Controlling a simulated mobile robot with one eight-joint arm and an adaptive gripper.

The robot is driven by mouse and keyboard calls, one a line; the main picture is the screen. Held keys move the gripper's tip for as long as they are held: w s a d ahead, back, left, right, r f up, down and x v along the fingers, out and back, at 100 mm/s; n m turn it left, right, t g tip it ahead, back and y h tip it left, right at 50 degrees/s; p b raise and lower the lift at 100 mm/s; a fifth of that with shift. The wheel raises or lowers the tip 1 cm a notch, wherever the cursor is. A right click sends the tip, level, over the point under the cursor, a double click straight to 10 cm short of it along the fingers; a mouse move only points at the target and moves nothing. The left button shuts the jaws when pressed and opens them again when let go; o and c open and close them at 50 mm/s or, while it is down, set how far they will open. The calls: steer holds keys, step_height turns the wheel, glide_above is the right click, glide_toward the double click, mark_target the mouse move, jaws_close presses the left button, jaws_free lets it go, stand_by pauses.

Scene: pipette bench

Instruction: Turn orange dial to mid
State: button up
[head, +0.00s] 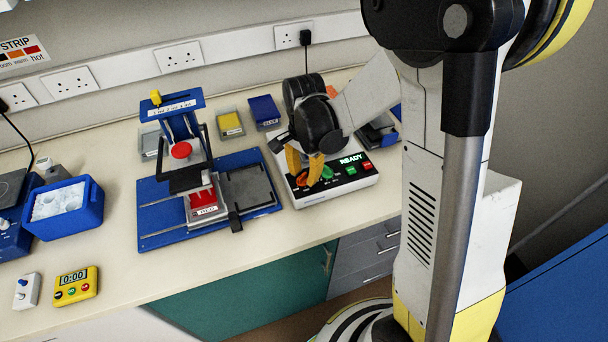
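A white console (340,188) with a lit green "READY" display stands at the back of the bench, right of the blue press. The orange dial (302,181) is at the left of its sloped front and is partly hidden by my gripper. A green dial (327,173) sits just to its right. My gripper (305,178) reaches down over the console's left part. Its two yellow fingers are apart higher up, and their tips are at the orange dial, one on each side. I cannot tell whether they touch it. The dial's pointer and scale are too small to read.
A blue press (183,130) with a red knob stands left of the console. Small yellow (230,125) and blue (264,111) boxes lie behind. The front bench strip is clear below the console.

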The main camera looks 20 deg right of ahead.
steer(key=shift+c, duration=0.4)
jaws_close()
steer(key=shift+n, duration=0.4)
steer(key=n+b, duration=0.1)
steer(key=n, duration=0.4)
steer(key=shift+w+a+b, duration=0.1)
steer(key=shift+a+b, duration=0.05)
steer(key=shift+b, duration=0.15)
steer(key=n, duration=0.5)
steer(key=shift+a+n+b, duration=0.2)
steer(key=shift+n+b, duration=0.2)
steer(key=shift+o, duration=0.4)
jaws_free()
